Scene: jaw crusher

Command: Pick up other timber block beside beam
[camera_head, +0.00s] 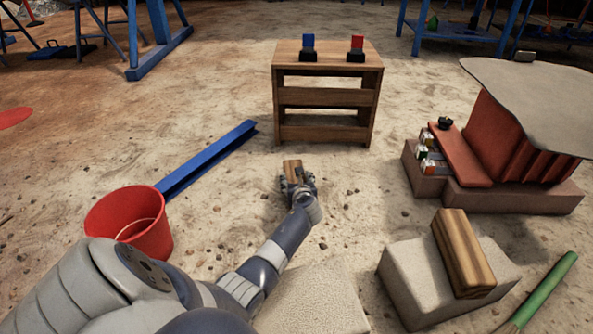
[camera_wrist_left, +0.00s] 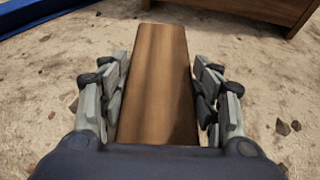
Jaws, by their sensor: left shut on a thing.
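A brown timber block (camera_wrist_left: 158,85) lies between the fingers of my left gripper (camera_wrist_left: 160,100), which is shut on it. In the head view the left gripper (camera_head: 297,185) is low over the sandy ground, in front of the wooden stand, with the timber block (camera_head: 292,167) showing at its far end. I cannot tell whether the block touches the ground. Another timber block (camera_head: 463,253) rests on a pale stone block at the right. A blue beam (camera_head: 208,159) lies on the ground left of the gripper. My right gripper is not in view.
A red bucket (camera_head: 131,222) stands at the left. A wooden stand (camera_head: 326,97) with a blue and a red item on top is ahead. A pale stone block (camera_head: 412,284), a green tube (camera_head: 540,295) and a red machine part (camera_head: 510,130) are at the right.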

